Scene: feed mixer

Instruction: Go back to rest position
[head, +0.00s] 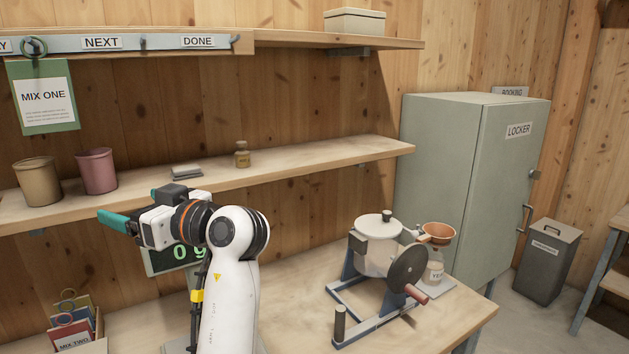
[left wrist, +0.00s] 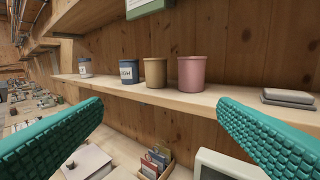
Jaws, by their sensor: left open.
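My left gripper (head: 128,212) is raised in front of the lower shelf (head: 300,158), its teal fingers pointing left in the head view. In the left wrist view the fingers (left wrist: 161,101) are spread wide with nothing between them. Behind them are a pink cup (left wrist: 192,73), a tan cup (left wrist: 155,72) and a labelled blue cup (left wrist: 128,72) on the shelf. The gripper looks apart from the cups and the shelf. My right gripper is in neither view.
A drum mixer (head: 376,250) with a crank stands on the bench (head: 300,275), beside a funnel (head: 437,232) over a bottle. My left arm partly hides a digital display (head: 158,262). A box of packets (head: 75,330) is at lower left. A grey locker (head: 450,170) stands right.

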